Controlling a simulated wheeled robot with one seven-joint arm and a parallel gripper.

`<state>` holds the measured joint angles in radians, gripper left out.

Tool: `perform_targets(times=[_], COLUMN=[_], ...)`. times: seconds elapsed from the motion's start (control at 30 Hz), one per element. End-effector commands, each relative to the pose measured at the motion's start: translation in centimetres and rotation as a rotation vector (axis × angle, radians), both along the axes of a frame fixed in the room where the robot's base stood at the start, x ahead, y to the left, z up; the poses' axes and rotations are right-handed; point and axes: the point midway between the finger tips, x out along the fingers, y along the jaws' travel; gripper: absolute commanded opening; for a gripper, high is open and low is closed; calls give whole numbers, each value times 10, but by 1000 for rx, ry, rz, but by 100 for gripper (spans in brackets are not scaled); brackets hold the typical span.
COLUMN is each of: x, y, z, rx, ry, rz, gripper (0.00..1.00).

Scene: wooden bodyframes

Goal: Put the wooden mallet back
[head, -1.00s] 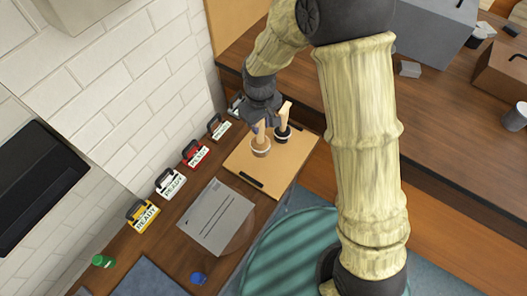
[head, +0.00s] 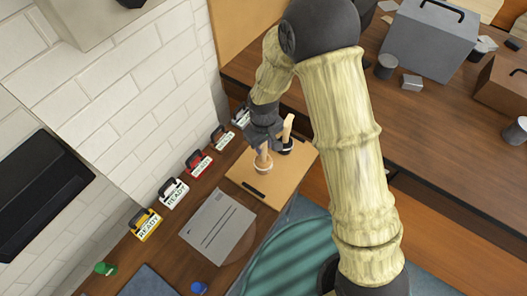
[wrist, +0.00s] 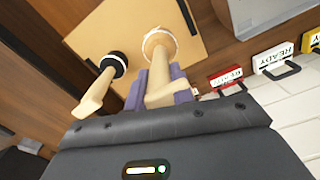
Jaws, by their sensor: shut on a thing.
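The wooden mallet (head: 264,165) has a pale wooden handle and a light wooden head pointing down. In the head view it is over the left part of a tan board (head: 248,178). In the wrist view the mallet (wrist: 160,45) shows a white ring at its head, over the board (wrist: 110,25). I cannot tell whether the head touches the board. My gripper (head: 264,147) is shut on the handle; its purple fingers (wrist: 160,88) sit on either side. A second mallet with a black head (wrist: 112,66) stands upright beside it, also seen in the head view (head: 287,133).
A dark bar (head: 254,188) lies on the board's front edge. Several READY-labelled blocks, including a red one (head: 199,162), line the white brick wall (head: 120,90). A grey sheet (head: 218,226) lies in front of the board. A grey box (head: 430,40) stands at the back right.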

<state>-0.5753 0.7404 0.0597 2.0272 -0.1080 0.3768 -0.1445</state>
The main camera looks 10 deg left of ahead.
Motion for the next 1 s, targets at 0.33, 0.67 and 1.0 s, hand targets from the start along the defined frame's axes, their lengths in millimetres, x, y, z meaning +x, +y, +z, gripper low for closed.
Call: perform_targets(times=[0.33, 0.67, 1.0], x=[1, 1, 0], y=[0, -1, 1], z=[-5, -36, -46], rx=[1, -1, 2], ry=[-2, 1, -3], rz=[0, -2, 3], gripper=[0, 0, 0])
